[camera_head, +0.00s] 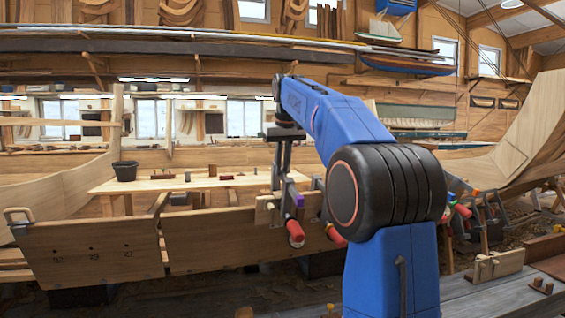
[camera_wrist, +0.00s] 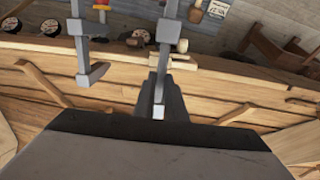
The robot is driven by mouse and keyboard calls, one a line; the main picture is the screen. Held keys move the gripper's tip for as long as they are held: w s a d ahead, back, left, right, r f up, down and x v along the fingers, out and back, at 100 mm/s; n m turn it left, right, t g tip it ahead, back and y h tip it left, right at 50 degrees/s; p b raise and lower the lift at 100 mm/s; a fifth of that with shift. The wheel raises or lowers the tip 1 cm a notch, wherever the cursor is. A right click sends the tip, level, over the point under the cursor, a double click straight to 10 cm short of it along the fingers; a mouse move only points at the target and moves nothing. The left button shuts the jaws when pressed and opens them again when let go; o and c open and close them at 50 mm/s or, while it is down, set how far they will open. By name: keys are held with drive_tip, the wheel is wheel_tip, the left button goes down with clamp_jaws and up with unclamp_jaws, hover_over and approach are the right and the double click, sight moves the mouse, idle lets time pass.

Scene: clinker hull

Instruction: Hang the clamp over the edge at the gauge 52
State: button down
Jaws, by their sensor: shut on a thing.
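My gripper (camera_head: 281,182) is shut on a grey clamp with a purple patch (camera_head: 299,201) and a red handle (camera_head: 296,232). The clamp is at the top edge of the hull plank (camera_head: 200,243); I cannot tell whether it rests on it. In the wrist view my gripper (camera_wrist: 160,112) is over the plank (camera_wrist: 115,97), with grey clamp frames beyond it. Another red handle (camera_head: 335,234) shows just right, its clamp partly behind my arm. Small dark gauge marks (camera_head: 95,255) sit on the left plank; the figures are too small to read surely.
A light workbench (camera_head: 150,184) with a dark bucket (camera_head: 125,171) and small blocks stands behind the planks. Several clamps with coloured patches stand at right (camera_head: 470,210). A curved hull part (camera_head: 535,130) rises at far right. Space above the left plank is mostly clear.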

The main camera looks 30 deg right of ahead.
drive_tip(key=shift+x, duration=2.8)
drive_tip(key=shift+w+f, duration=0.15)
drive_tip(key=shift+f, duration=0.1)
drive_tip(key=c, duration=1.7)
unclamp_jaws()
drive_tip(key=shift+f, duration=0.1)
drive_tip(key=v, duration=1.7)
drive_tip(key=shift+r, duration=0.2)
drive_tip(key=shift+s, duration=0.25)
